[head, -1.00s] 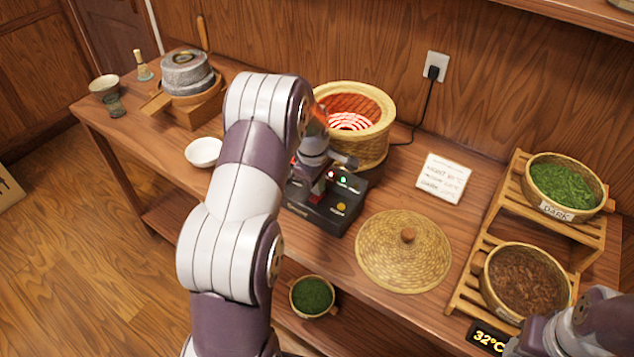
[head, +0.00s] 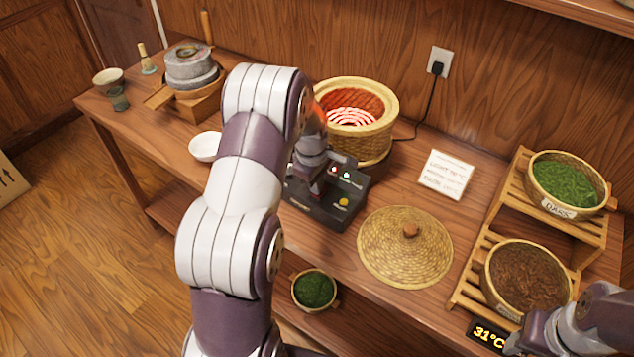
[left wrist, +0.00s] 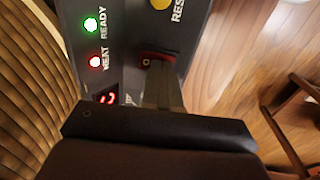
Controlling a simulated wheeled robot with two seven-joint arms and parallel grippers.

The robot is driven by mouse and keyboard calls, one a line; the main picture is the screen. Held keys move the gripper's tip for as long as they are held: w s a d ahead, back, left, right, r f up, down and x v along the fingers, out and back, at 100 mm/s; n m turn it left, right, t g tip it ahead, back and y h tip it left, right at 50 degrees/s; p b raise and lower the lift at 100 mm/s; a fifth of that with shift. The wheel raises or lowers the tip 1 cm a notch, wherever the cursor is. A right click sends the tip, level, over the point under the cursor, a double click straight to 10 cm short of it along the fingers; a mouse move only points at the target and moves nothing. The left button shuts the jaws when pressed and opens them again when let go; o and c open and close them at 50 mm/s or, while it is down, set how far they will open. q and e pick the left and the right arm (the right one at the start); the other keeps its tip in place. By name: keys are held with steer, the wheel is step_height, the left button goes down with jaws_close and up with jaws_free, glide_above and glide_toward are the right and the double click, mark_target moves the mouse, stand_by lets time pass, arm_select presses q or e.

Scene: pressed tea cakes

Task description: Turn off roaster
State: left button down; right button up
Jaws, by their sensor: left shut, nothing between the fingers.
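The roaster (head: 384,140) is a round woven basket on the table, with coils glowing red inside. Its dark control box (head: 327,213) stands in front of it. In the left wrist view the panel has a lit green READY light (left wrist: 91,25), a lit red HEAT light (left wrist: 96,62) and a yellow button (left wrist: 160,3). A red switch (left wrist: 147,61) sits partly behind my fingers. My left gripper (head: 318,188) is shut and empty, its tips (left wrist: 162,66) at the switch; I cannot tell whether they touch it. My right arm shows at the lower right, its fingers out of sight.
A woven lid (head: 405,250) lies right of the control box, below a paper card (head: 446,174). A wooden rack (head: 489,240) with baskets stands at right. A white bowl (head: 205,147) and a stone mill (head: 190,68) are at left. A cord runs to the wall outlet (head: 440,62).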

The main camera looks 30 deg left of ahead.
arm_select(q)
steer(key=r+p, duration=0.2)
steer(key=r, duration=0.1)
steer(key=r+p, duration=0.1)
steer(key=r, duration=0.1)
steer(key=shift+s+a, duration=0.1)
steer(key=shift+s, duration=0.15)
step_height(320, 180, up, 9)
steer(key=s+b, duration=0.1)
steer(key=shift+s, duration=0.15)
steer(key=shift+f, duration=0.1)
